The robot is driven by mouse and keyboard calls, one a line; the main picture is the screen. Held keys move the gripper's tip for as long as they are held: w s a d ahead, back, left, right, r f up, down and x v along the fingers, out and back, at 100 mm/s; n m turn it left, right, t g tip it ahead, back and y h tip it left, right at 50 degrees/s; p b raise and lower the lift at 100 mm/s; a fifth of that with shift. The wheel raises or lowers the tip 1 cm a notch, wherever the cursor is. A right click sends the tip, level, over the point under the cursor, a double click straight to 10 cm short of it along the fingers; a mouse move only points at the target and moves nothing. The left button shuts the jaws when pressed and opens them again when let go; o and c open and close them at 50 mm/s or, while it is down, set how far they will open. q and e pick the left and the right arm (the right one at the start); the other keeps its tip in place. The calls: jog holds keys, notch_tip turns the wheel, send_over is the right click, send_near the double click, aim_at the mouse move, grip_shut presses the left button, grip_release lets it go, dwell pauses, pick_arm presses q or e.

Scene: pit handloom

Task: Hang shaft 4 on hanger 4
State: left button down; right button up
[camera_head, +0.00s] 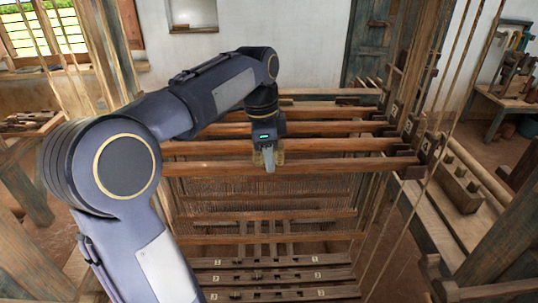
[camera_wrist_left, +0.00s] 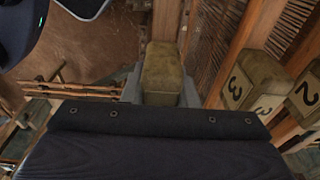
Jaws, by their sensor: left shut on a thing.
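My left gripper (camera_head: 268,160) hangs over the loom, fingers down, at the row of long wooden shafts. It is shut on an olive-tan block (camera_wrist_left: 162,74) on a wooden bar, seen between the fingers in the wrist view. No number shows on this block, but similar blocks marked 3 (camera_wrist_left: 248,84) and 2 (camera_wrist_left: 302,98) stand beside it, so it appears to belong to shaft 4. The front bar (camera_head: 340,165) runs across just by my fingers. Numbered hanger plates (camera_head: 423,148) stand at the right ends of the bars; I cannot tell whether the front bar rests there.
Numbered treadles (camera_head: 270,276) lie low at the front. Slanting cords (camera_head: 405,215) and the loom's right side beam (camera_head: 440,225) bound the space. A wooden block with holes (camera_head: 459,189) sits on that beam. A side table (camera_head: 510,100) with tools stands at the far right.

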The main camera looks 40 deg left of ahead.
pick_arm(q)
jog(key=c, duration=1.1)
grip_release()
jog(key=shift+o, duration=0.2)
jog(key=r, duration=0.7)
jog(key=shift+s+a+r, duration=0.3)
jog(key=shift+a+r, duration=0.1)
jog(key=shift+r+p, duration=0.15)
jog(key=shift+p, duration=0.15)
jog(key=r+p, duration=0.4)
jog(key=p, duration=0.1)
jog(key=shift+s+a+r, duration=0.15)
jog(key=shift+a+r, duration=0.05)
jog(key=shift+r, duration=0.1)
jog(key=shift+s+a+r, duration=0.1)
jog(key=shift+r, duration=0.95)
